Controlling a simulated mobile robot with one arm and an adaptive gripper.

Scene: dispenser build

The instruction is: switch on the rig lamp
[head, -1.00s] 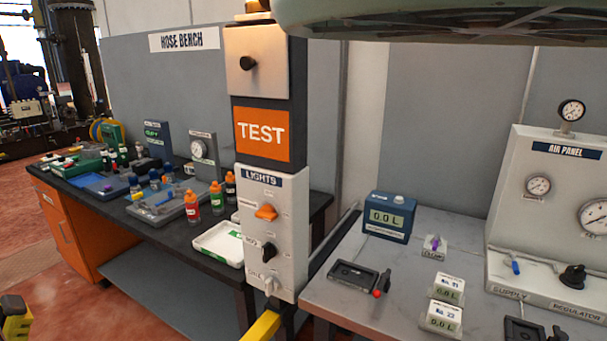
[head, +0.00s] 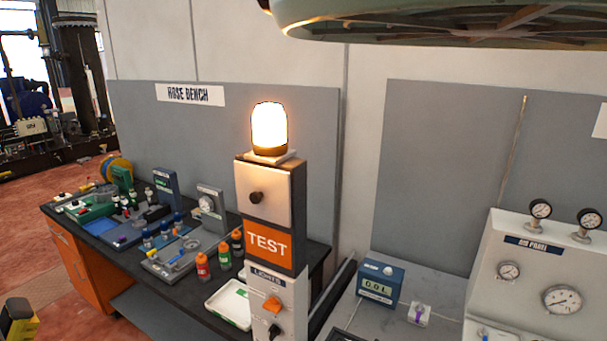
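A dome lamp (head: 269,128) stands on top of the test post in the head view and glows bright yellow-white. Below it is a grey box with a black knob (head: 256,198) and an orange TEST sign (head: 268,243). The LIGHTS panel (head: 290,291) is under the sign and is cut off by the bottom edge of the view. It carries an orange switch (head: 271,306) and a black switch (head: 274,330). Their small labels are too small to read.
The hose bench (head: 92,233), with bottles and devices on it, stands behind and to the left. At right, a grey table (head: 430,265) holds a blue meter (head: 381,283) and an air panel (head: 530,285) with several gauges. Red floor (head: 40,270) is open at far left.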

